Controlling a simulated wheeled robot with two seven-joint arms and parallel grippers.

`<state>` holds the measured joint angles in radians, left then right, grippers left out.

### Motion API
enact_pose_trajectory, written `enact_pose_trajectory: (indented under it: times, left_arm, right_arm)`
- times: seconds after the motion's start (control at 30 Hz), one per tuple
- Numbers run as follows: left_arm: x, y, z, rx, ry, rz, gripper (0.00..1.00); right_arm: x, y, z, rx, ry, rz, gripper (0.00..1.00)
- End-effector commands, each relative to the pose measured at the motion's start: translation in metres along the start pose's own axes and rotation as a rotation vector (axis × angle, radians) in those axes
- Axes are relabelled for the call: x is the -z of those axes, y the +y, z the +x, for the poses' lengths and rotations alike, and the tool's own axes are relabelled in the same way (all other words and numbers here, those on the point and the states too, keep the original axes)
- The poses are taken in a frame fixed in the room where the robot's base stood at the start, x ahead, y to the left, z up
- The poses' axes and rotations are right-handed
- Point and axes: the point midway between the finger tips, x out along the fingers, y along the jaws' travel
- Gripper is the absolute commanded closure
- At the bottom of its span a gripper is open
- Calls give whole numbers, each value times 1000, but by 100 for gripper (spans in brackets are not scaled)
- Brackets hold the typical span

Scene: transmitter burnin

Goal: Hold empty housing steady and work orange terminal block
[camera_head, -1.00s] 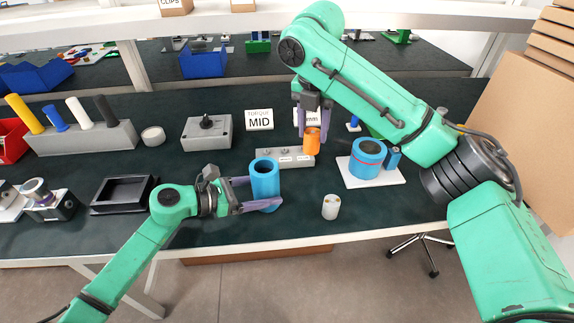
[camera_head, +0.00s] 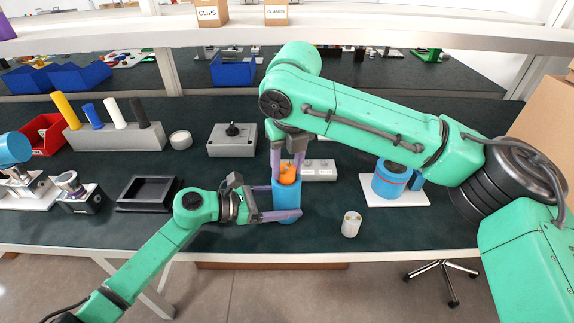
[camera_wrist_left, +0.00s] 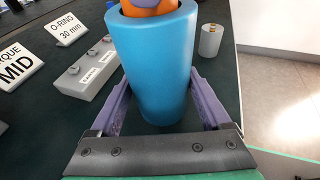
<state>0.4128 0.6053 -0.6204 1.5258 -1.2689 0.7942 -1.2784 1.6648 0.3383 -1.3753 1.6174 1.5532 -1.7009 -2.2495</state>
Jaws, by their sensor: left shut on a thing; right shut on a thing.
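The empty housing (camera_head: 287,200) is a blue open-topped cylinder standing upright near the table's front edge. My left gripper (camera_head: 284,204) is shut on it from the left, low on its wall; the purple fingers also flank it in the left wrist view (camera_wrist_left: 158,95). The orange terminal block (camera_head: 288,173) is at the housing's mouth, in my right gripper (camera_head: 287,163), which points down from above. In the left wrist view the orange block (camera_wrist_left: 150,6) sits partly inside the rim. How deep it reaches is hidden.
A small white cylinder (camera_head: 351,224) stands to the right, near the front edge. Behind it, another blue housing (camera_head: 390,183) stands on a white plate (camera_head: 420,198). A grey block (camera_head: 320,174) lies behind my grippers. A black tray (camera_head: 150,190) and grey knob box (camera_head: 232,143) are left.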

Motion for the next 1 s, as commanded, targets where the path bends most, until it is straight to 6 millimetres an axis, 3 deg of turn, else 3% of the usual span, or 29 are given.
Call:
enact_pose_trajectory:
  times: [0.23, 0.27, 0.33, 0.73, 0.87, 1.0]
  left_arm:
    - [0, 0, 0, 0, 1, 0, 77]
    - [0, 0, 0, 0, 1, 0, 77]
    - [0, 0, 0, 0, 1, 0, 77]
    - [0, 0, 0, 0, 1, -1, 77]
    - [1, 0, 0, 0, 1, -1, 77]
    - [1, 0, 0, 0, 1, -1, 77]
  right_arm:
    - [0, 0, 2, 0, -1, 1, 100]
    - [0, 0, 2, 0, -1, 1, 50]
    - [0, 0, 2, 0, -2, 1, 24]
    - [-1, 0, -7, -1, -4, 1, 24]
    - [-1, 1, -34, -1, -6, 1, 24]
    - [-1, 1, -75, -2, -6, 1, 24]
